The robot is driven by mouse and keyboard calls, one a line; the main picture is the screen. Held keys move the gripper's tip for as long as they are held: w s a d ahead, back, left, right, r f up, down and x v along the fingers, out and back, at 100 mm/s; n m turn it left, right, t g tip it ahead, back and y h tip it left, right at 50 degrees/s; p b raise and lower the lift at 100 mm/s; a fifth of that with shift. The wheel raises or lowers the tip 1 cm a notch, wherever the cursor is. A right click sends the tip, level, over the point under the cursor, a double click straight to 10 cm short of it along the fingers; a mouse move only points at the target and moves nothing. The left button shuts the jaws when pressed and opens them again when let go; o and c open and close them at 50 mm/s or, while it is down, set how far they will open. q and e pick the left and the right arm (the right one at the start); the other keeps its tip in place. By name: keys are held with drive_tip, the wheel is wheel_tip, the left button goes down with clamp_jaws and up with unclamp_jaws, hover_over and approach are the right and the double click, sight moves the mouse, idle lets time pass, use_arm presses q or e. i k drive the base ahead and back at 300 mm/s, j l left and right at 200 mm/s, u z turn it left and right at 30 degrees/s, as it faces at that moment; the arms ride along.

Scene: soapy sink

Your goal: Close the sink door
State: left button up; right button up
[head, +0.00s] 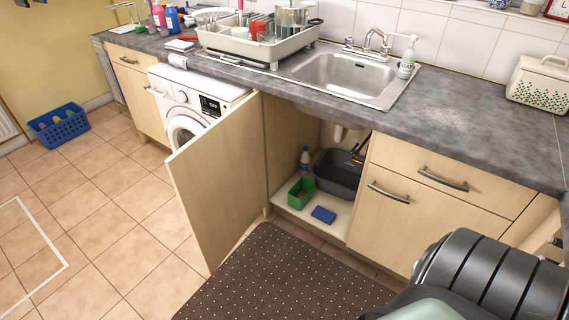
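The sink door (222,180) is a light wood panel under the counter. It stands wide open, swung out to the left and toward me, partly in front of the washing machine. The open sink cabinet (290,140) shows a grey basin (338,176), a green box (301,193), a blue item (323,214) and a bottle (305,160) inside. The steel sink (342,72) is set in the counter above. Neither of my grippers is in view. A dark ribbed part of my own body fills the lower right corner.
A dark dotted mat (285,275) lies on the floor in front of the cabinet. The washing machine (185,100) stands left of it. A blue basket (58,124) sits on the tiles far left. The tiled floor (90,220) left of the door is clear.

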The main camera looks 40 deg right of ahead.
sight(218, 177)
drive_tip(key=i+j+z, duration=0.1)
drive_tip(key=z, duration=0.4)
drive_tip(key=i+j+z, duration=0.2)
drive_tip(key=z, duration=0.25)
drive_tip(key=i+j+z, duration=0.2)
drive_tip(key=z, duration=0.3)
drive_tip(key=i+j+z, duration=0.1)
drive_tip(key=j+z, duration=0.2)
drive_tip(key=z, duration=0.2)
drive_tip(key=j+z, duration=0.3)
drive_tip(key=z, duration=0.2)
drive_tip(key=j+z, duration=0.15)
drive_tip(key=j, duration=0.55)
drive_tip(key=j+z, duration=0.1)
drive_tip(key=j, duration=0.55)
drive_tip(key=j+z, duration=0.15)
drive_tip(key=j, duration=0.5)
drive_tip(key=k+j+z, duration=0.15)
drive_tip(key=j, duration=0.55)
drive_tip(key=j+z, duration=0.1)
drive_tip(key=j, duration=0.65)
drive_tip(key=k+j+z, duration=0.15)
drive_tip(key=j, duration=0.65)
drive_tip(key=i, duration=0.05)
